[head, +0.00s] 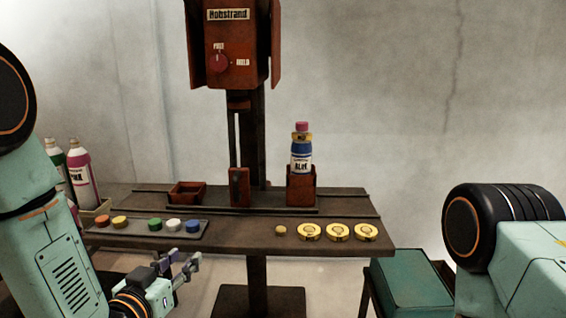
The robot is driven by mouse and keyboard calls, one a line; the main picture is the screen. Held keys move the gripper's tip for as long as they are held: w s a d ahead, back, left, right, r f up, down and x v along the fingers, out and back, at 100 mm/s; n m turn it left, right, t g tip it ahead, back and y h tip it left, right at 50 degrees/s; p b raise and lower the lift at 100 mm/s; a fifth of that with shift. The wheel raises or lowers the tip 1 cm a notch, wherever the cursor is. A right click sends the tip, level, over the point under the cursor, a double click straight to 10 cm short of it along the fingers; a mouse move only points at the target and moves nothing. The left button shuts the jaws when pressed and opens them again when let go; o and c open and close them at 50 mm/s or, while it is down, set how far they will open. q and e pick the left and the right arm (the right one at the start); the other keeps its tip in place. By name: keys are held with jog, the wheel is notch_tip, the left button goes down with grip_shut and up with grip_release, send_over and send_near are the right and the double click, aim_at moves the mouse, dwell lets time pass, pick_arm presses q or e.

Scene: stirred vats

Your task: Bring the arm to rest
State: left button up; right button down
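My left arm comes in from the left. Its gripper (183,259) is low in the picture, in front of the table's front edge and below the row of caps. Its two fingers stand apart with nothing seen between them. It touches nothing that I can see. Of my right arm only thick upper links show at the right edge; its gripper is out of view.
The dark table (260,237) bears a tray (205,232) of coloured caps, several gold discs (338,231), and a blue bottle (301,158) with a pink top in a red holder (301,187). The red machine (229,83) stands behind. Bottles (82,172) stand left; a green box (408,282) stands right.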

pick_arm(q)
jog(key=s+f+n+g+y, duration=0.15)
jog(key=s+f+g, duration=0.4)
jog(key=f, duration=0.55)
jog(key=s+a+f+g+y, duration=0.1)
jog(key=s+f+g, duration=0.4)
jog(key=s, duration=1)
jog(key=s+a+f+n+g+y, duration=0.1)
jog(key=s+f+g, duration=0.4)
jog(key=s+f, duration=0.6)
jog(key=s, duration=0.4)
jog(key=shift+a+f, duration=0.2)
jog(key=shift+f, duration=0.2)
jog(key=shift+g, duration=0.25)
